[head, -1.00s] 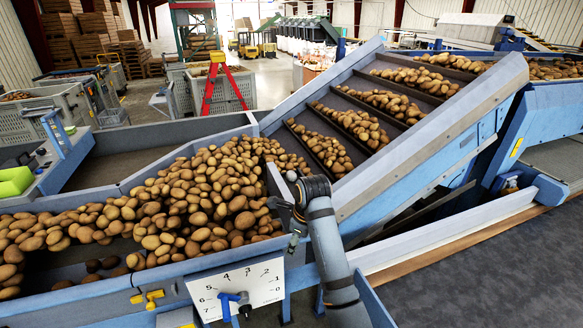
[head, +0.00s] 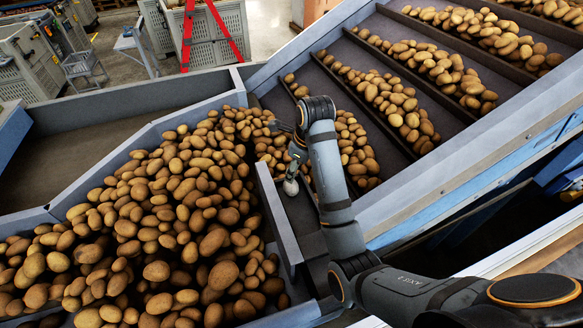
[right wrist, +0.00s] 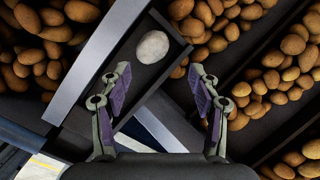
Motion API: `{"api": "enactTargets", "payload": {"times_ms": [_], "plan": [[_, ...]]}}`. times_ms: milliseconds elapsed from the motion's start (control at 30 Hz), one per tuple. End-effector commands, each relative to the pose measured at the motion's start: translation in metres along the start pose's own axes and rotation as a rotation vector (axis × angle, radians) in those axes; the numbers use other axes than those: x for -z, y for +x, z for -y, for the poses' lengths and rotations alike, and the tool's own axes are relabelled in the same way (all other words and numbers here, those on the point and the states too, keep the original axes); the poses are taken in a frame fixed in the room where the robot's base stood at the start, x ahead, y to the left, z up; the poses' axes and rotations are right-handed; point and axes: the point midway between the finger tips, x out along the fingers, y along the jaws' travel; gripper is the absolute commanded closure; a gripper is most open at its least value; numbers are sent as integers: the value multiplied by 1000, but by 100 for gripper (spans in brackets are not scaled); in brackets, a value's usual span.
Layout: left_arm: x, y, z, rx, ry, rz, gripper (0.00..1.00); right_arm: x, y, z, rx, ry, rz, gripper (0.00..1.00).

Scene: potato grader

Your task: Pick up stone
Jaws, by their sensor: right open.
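A pale grey, rounded stone (right wrist: 153,47) lies on a dark flat surface beside a metal divider in the right wrist view. In the head view the stone (head: 291,187) shows as a small whitish spot just below my right gripper (head: 294,158), partly hidden by it. In the right wrist view my right gripper (right wrist: 160,82) is open, its two purple-padded fingers spread and empty. The stone sits beyond the fingertips, roughly between their lines, and appears apart from them. My left gripper is not in view.
A large heap of potatoes (head: 190,205) lies left of the metal divider (head: 275,215). An inclined conveyor with dark flights (head: 395,130) carries rows of potatoes at the right. Potatoes (right wrist: 205,35) also lie close to the stone on its right.

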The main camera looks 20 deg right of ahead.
Motion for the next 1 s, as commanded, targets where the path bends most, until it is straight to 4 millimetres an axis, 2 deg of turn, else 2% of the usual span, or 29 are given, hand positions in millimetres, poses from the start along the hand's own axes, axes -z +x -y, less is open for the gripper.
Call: {"api": "enactTargets", "payload": {"times_ms": [133,300,367,467,567,633,733,900,1000], "plan": [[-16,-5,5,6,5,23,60,0,7,-1,-4,0,-3,38],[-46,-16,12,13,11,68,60,0,36,0,-4,0,-4,38],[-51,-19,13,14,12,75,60,0,44,0,-3,0,-3,38],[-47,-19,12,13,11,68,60,0,52,0,-1,0,0,38],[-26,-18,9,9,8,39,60,0,54,0,-1,0,0,38],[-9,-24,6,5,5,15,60,-1,58,1,-2,0,-3,38],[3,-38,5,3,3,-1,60,-1,73,3,-4,0,-6,38],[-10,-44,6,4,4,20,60,-1,100,4,-2,0,-1,38],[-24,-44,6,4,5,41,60,-1,105,3,-1,0,0,38]]}}
